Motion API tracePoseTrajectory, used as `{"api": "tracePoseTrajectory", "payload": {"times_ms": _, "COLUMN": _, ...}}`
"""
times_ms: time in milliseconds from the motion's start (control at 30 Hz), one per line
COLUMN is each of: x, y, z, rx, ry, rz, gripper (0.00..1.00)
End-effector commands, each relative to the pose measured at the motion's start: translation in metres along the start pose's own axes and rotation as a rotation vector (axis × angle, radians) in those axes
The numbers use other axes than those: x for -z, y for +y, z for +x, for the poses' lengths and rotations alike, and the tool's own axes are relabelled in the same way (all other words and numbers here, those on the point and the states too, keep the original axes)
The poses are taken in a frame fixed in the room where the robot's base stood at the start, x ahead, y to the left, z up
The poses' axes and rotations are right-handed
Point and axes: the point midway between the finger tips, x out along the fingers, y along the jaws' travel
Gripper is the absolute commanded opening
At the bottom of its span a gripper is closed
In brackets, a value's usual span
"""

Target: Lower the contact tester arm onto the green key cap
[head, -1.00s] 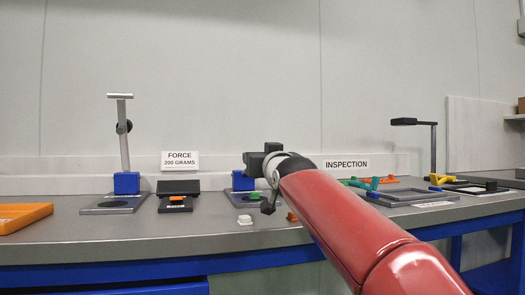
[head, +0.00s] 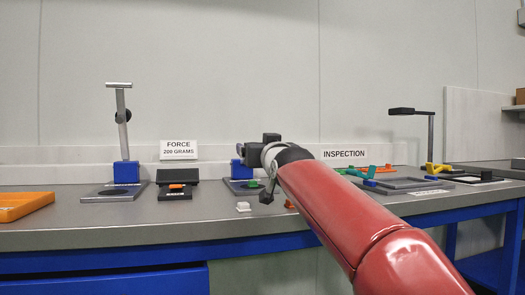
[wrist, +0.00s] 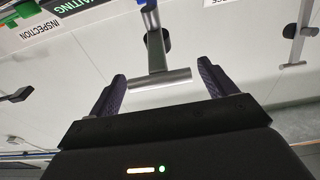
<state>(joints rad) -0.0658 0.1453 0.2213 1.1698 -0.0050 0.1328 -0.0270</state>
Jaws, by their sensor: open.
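The contact tester's blue base (head: 239,175) stands on the bench behind my gripper in the head view, where its arm is hidden. A small green cap (head: 254,183) shows at the tester's foot, partly beside my gripper. In the wrist view, a grey tester arm with a cylindrical crossbar handle (wrist: 160,79) reaches in between my fingers. My gripper (wrist: 163,72) is open, with one finger near each end of the crossbar. A gap shows between the bar and both fingers. My gripper (head: 262,160) is also in the head view, its fingers hard to make out.
A similar tester (head: 124,140) with a raised arm stands to the left, beside a black scale (head: 177,186) and an orange tray (head: 22,205). A white cap (head: 243,207) lies in front. A grey frame (head: 402,186) and a lamp (head: 430,125) stand right.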

Motion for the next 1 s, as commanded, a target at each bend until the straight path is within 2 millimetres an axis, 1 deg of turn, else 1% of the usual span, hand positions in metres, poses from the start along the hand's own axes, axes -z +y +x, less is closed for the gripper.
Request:
{"api": "tracePoseTrajectory", "payload": {"times_ms": 133, "x": -0.001, "y": 0.002, "z": -0.015, "rx": -0.002, "ry": 0.002, "rz": 0.000, "gripper": 0.84}}
{"api": "tracePoseTrajectory", "payload": {"times_ms": 300, "x": -0.003, "y": 0.002, "z": -0.047, "rx": -0.004, "ry": 0.003, "rz": -0.001, "gripper": 0.84}}
{"api": "tracePoseTrajectory", "payload": {"times_ms": 367, "x": -0.002, "y": 0.000, "z": -0.057, "rx": -0.003, "ry": 0.002, "rz": -0.001, "gripper": 0.84}}
{"api": "tracePoseTrajectory", "payload": {"times_ms": 633, "x": 0.000, "y": -0.001, "z": -0.074, "rx": 0.000, "ry": -0.001, "rz": 0.000, "gripper": 0.84}}
{"api": "tracePoseTrajectory", "payload": {"times_ms": 1000, "x": -0.001, "y": 0.000, "z": -0.077, "rx": 0.000, "ry": -0.001, "rz": 0.000, "gripper": 0.84}}
